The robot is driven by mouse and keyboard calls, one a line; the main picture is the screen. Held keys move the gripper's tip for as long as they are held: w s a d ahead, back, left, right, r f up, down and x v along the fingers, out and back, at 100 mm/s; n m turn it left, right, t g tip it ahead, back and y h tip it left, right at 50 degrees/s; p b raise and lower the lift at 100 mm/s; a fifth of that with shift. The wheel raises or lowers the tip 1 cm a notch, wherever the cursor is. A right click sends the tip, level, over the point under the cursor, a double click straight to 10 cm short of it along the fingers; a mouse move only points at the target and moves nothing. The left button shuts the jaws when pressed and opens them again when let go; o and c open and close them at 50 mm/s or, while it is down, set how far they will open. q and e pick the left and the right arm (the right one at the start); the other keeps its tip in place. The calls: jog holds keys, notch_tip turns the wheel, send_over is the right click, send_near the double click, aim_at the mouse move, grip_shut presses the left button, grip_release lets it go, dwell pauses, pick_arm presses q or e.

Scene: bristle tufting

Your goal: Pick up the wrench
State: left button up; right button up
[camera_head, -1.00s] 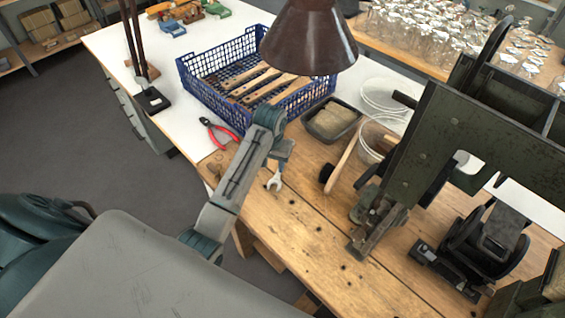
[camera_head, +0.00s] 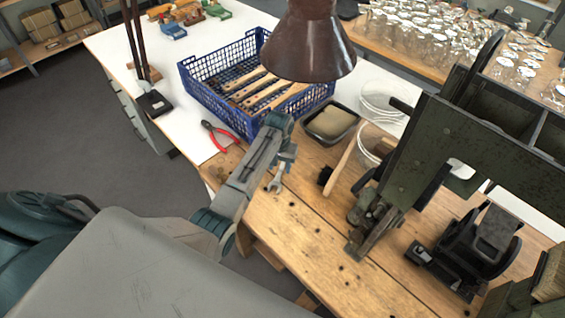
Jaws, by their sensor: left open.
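The wrench (camera_head: 274,185) is a small silver tool on the wooden bench top. Its open jaw end points toward the front edge, and the rest of it is hidden behind my left gripper. My left gripper (camera_head: 286,160) is open at the wrench's far end, reaching down over it from the arm at the left. I cannot tell whether its fingers touch the wrench. My right gripper is not in view.
Red-handled pliers (camera_head: 219,136) lie to the left. A blue crate (camera_head: 210,98) with wooden handles stands behind. A dark tray (camera_head: 330,123), a brush (camera_head: 340,168) and a green machine (camera_head: 425,150) are to the right. A brown lamp shade (camera_head: 308,45) hangs above.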

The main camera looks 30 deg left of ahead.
pick_arm(q)
jog(key=shift+f, duration=1.1)
grip_shut()
jog(key=shift+r, duration=0.15)
